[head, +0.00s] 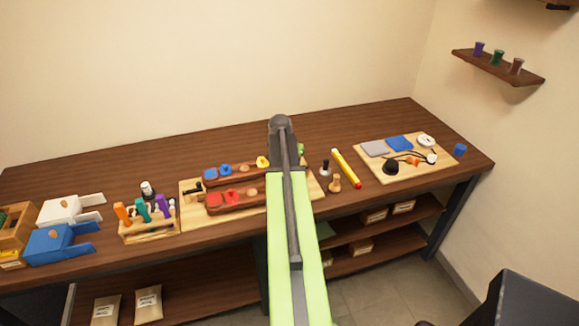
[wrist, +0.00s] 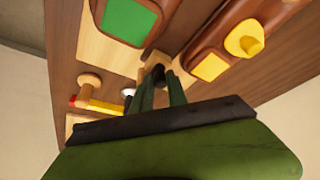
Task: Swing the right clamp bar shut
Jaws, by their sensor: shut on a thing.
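My gripper (wrist: 162,82) is in the wrist view with its two dark green fingers close together around a small black part (wrist: 158,72), which looks like the end of the right clamp bar. A pale wood block (wrist: 153,57) sits just behind it, at the end of the board (head: 190,216). In the head view my green arm covers the board's right end, so the right clamp is hidden there. A matching clamp with a dark bar (head: 193,188) shows at the board's left end. How far the right bar is swung cannot be told.
Two brown holders (head: 238,201) on the board carry red, blue and yellow pieces. Right of my arm stand a black-topped peg (head: 325,168), a wooden peg (head: 335,184) and a yellow stick (head: 346,168). A tray (head: 440,165) with cables lies farther right. A tool rack (head: 148,228) stands left.

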